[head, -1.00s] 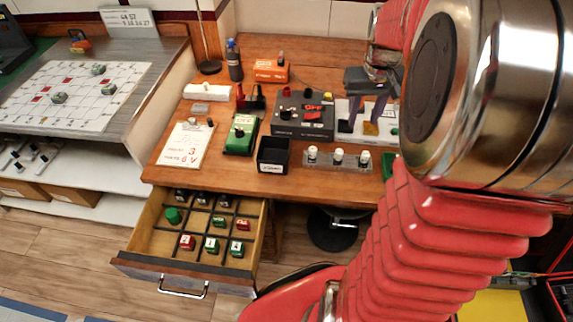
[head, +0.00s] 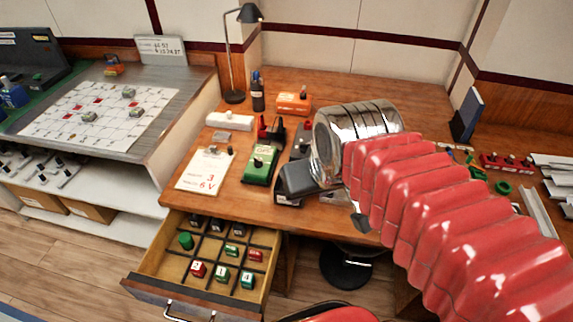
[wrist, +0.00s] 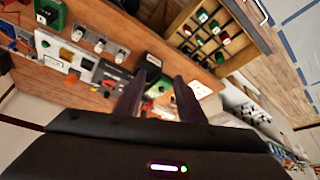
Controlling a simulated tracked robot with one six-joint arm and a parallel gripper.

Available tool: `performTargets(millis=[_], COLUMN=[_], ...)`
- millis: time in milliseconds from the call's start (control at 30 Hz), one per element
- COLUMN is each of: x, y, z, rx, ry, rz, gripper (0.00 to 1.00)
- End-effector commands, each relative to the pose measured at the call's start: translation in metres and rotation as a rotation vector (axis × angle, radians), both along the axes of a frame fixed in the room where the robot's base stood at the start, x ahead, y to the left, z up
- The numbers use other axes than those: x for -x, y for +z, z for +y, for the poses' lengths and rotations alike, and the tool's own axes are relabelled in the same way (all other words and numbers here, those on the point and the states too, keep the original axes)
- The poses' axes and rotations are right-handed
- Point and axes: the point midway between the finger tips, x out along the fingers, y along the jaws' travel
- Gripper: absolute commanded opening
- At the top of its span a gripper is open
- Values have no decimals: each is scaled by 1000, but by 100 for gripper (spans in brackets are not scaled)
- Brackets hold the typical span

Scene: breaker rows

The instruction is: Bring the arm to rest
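My red ribbed arm, with its polished metal wrist section, reaches from the lower right over the wooden desk (head: 310,92) in the head view. The dark housing of my gripper shows at its end, in front of the middle of the desk; its fingers cannot be made out there. In the wrist view, the two dark fingers of my gripper (wrist: 159,77) stand apart with a gap between them. Nothing is held between them; desk items show behind the gap. The arm hides much of the desk's middle.
An open drawer (head: 150,288) with several small blocks juts out below the desk. A lamp (head: 234,97), a bottle (head: 257,94), an orange box (head: 294,104), a green meter (head: 261,165) and a paper card (head: 205,169) stand around the left side. A whiteboard grid (head: 75,118) lies further left.

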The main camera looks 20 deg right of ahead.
Motion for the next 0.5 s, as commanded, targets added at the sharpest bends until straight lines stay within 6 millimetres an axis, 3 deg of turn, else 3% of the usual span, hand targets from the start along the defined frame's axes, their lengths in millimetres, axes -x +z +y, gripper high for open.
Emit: performTargets(millis=[167, 500], x=[16, 19], y=[-2, -3], z=[18, 20], rx=[-8, -11], ry=[40, 43], rz=[-33, -36], gripper=[36, 36])
